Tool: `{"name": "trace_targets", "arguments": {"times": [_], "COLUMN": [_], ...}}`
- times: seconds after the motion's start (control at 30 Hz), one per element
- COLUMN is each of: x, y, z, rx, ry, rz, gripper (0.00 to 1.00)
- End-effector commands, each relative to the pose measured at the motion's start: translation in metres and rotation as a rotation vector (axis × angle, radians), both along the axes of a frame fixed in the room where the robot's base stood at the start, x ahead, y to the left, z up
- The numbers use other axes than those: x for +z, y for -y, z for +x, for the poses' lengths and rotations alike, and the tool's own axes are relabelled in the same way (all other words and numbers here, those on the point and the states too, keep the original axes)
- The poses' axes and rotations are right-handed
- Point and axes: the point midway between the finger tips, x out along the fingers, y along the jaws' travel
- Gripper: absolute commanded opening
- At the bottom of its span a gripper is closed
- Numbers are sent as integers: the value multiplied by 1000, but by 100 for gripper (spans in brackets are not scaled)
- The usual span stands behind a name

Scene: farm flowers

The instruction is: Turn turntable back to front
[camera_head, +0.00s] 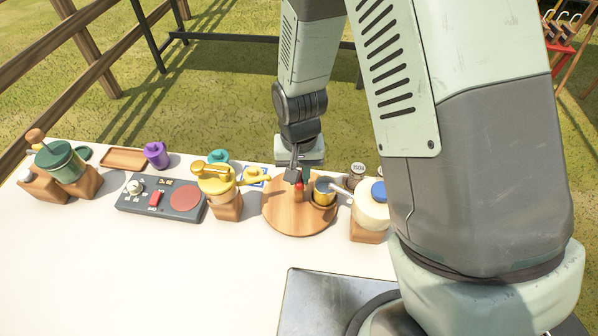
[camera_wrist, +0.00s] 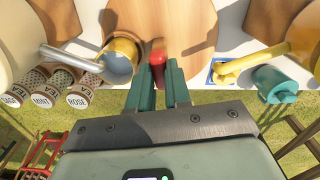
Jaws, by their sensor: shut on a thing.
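The turntable (camera_head: 297,219) is a round wooden disc on the white table, right of centre in the head view. It fills the top middle of the wrist view (camera_wrist: 165,18). A red-topped peg (camera_head: 299,187) stands on its far half. My gripper (camera_head: 296,177) is over that far half, fingers down. In the wrist view my gripper (camera_wrist: 161,68) has its two green fingers close around the red peg (camera_wrist: 158,52), shut on it. The peg's lower part is partly hidden by the fingers.
A yellow-lidded dispenser (camera_head: 217,183) stands left of the disc, and a cream one with a blue knob (camera_head: 372,208) stands right of it. Labelled tins (camera_wrist: 83,93) sit behind. A grey control panel (camera_head: 162,199) lies further left. The table's front left is clear.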

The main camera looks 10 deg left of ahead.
Motion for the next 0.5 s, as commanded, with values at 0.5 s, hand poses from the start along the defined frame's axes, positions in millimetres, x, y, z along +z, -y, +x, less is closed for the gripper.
{"name": "trace_targets", "arguments": {"times": [0.5], "x": [1], "y": [0], "z": [0], "rx": [259], "ry": [0], "rz": [0], "gripper": [0]}}
